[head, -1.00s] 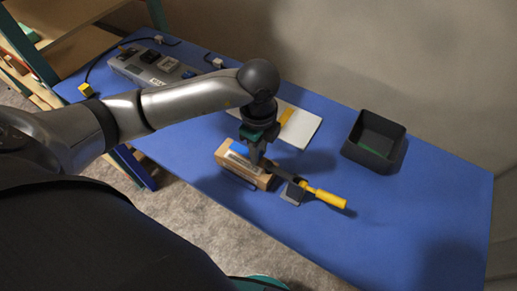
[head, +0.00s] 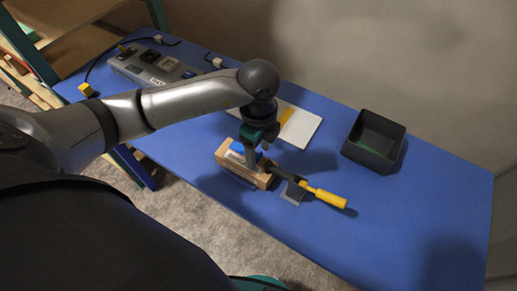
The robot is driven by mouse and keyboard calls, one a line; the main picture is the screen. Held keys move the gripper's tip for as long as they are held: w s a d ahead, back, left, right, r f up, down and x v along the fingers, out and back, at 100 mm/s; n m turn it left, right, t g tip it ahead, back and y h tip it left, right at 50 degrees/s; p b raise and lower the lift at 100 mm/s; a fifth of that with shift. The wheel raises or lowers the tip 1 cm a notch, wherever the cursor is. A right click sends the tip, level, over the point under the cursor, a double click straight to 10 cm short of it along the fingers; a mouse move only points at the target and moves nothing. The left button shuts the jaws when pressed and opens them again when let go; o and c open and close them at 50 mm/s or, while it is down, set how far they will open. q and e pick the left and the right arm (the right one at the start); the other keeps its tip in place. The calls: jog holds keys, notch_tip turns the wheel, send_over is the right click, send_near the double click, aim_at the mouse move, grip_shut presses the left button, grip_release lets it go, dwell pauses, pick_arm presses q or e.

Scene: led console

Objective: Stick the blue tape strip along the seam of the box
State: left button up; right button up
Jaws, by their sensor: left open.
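The small brown box (head: 263,181) lies on the blue table, near its front edge. The blue tape strip (head: 237,147) shows on the top of the box, at the left of my left gripper and partly covered by it. My left gripper (head: 251,160) points down at the top of the box, with its fingers at or just above the strip. It is open; whether it touches the strip or the box I cannot tell. How much of the strip lies flat along the seam is hidden. My right gripper is out of view.
A yellow-handled tool (head: 325,197) lies just right of the box, by a small grey plate (head: 292,194). A black open bin (head: 372,155) stands at the back right. A white panel (head: 302,127) lies behind the gripper, and a grey console (head: 150,70) at the back left. The table's right side is clear.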

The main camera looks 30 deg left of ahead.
aim_at(258, 154)
pick_arm(q)
jog(key=shift+r, duration=0.1)
notch_tip(258, 154, up, 15)
jog(key=p, duration=0.1)
jog(key=shift+p, duration=0.35)
